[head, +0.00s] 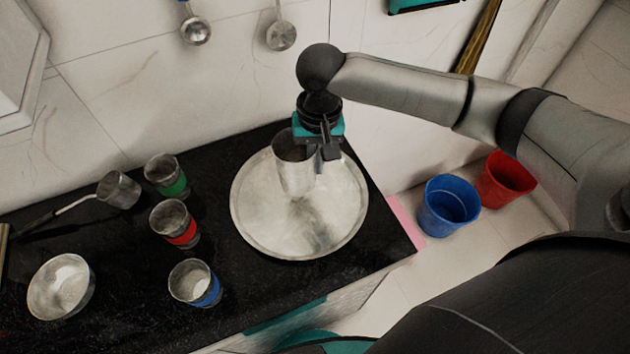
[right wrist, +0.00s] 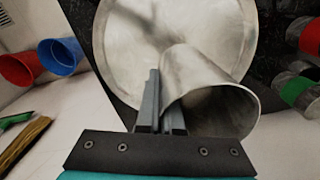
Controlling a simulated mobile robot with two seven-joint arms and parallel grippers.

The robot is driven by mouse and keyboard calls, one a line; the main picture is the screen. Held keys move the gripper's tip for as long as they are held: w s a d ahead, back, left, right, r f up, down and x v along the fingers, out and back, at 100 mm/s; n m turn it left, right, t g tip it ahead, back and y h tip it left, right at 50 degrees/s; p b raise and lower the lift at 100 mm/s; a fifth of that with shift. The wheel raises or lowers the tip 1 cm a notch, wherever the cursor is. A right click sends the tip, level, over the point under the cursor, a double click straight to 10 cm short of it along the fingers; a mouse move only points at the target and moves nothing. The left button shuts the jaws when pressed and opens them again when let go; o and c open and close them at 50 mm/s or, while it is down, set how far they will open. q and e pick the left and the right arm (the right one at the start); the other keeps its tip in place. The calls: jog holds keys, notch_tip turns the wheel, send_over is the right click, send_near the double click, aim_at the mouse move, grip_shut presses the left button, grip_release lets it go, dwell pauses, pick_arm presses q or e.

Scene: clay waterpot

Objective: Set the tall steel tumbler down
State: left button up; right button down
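The tall steel tumbler (head: 291,172) is over the round steel tray (head: 256,228), near the tray's back, and looks roughly upright. I cannot tell whether its base touches the tray. My right gripper (head: 325,155) is at the tumbler's right side, near the rim. In the right wrist view, the fingers (right wrist: 161,108) are close together with the wall of the tumbler (right wrist: 205,85) between them, so the gripper looks shut on its rim. The tray (right wrist: 120,45) lies beyond the tumbler there. My left gripper is not in view.
Cups with green (head: 163,175), red (head: 174,224) and blue (head: 195,283) bands stand left of the tray. A steel bowl (head: 61,287) and a long-handled steel cup (head: 118,190) are further left. Blue (head: 447,206) and red (head: 505,180) buckets stand on the floor right of the black counter (head: 375,235).

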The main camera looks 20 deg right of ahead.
aim_at(297, 165)
notch_tip(297, 165, down, 6)
jog(key=shift+r+b, duration=0.25)
jog(key=shift+b, duration=0.45)
jog(key=c, duration=1.1)
grip_release()
jog(key=r+p, duration=0.1)
jog(key=r, duration=0.3)
jog(key=r+p, duration=0.1)
jog(key=r, duration=0.3)
jog(key=r+p, duration=0.1)
jog(key=r, duration=0.3)
jog(key=shift+d+r, duration=0.1)
jog(key=shift+d, duration=0.15)
jog(key=shift+s, duration=0.15)
